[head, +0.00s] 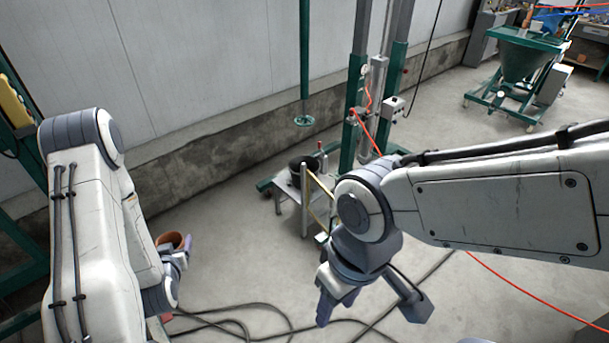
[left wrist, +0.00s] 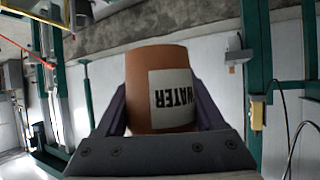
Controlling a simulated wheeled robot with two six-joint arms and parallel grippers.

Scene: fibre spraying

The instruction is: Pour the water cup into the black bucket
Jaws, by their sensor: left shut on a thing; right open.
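The water cup (head: 171,240) is orange-brown, and its open top shows in the head view. In the left wrist view the cup (left wrist: 140,92) has a white label reading WATER, upside down in that picture. My left gripper (head: 181,252) is shut on the cup, one finger on each side, and holds it at the lower left. The black bucket (head: 303,164) stands on a small metal stand near the picture's middle, up and to the right of the cup and well apart from it. My right gripper (head: 372,302) is open and empty, below the bucket in the picture. The cup's contents are not visible.
A green post with a round disc (head: 304,120) hangs above the bucket. A green frame (head: 352,110) stands just right of it. Dark cables (head: 250,310) and a red hose (head: 515,287) lie on the floor. A green hopper machine (head: 528,62) stands far right.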

